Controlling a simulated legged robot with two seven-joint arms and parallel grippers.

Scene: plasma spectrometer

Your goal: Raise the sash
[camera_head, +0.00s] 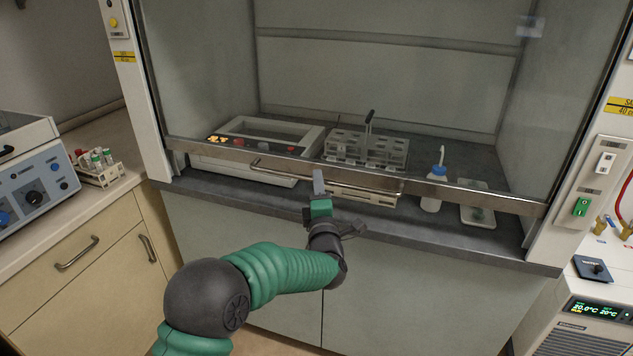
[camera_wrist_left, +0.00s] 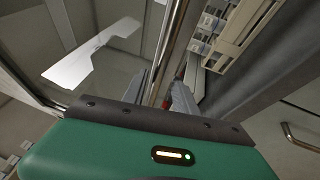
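The sash is a clear pane with a metal bottom rail (camera_head: 480,196) across the front of the fume hood. The rail sits low, just above the hood's front ledge in the head view. A long bar handle (camera_head: 285,174) is fixed along the rail. Whether either finger touches the bar is unclear. My right gripper is not in view.
Inside the hood are a white instrument (camera_head: 240,170), a rack (camera_head: 375,150), a wash bottle (camera_head: 433,188) and a small tray (camera_head: 478,216). A green switch (camera_head: 580,207) is on the right post. A chiller (camera_head: 590,312) stands lower right.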

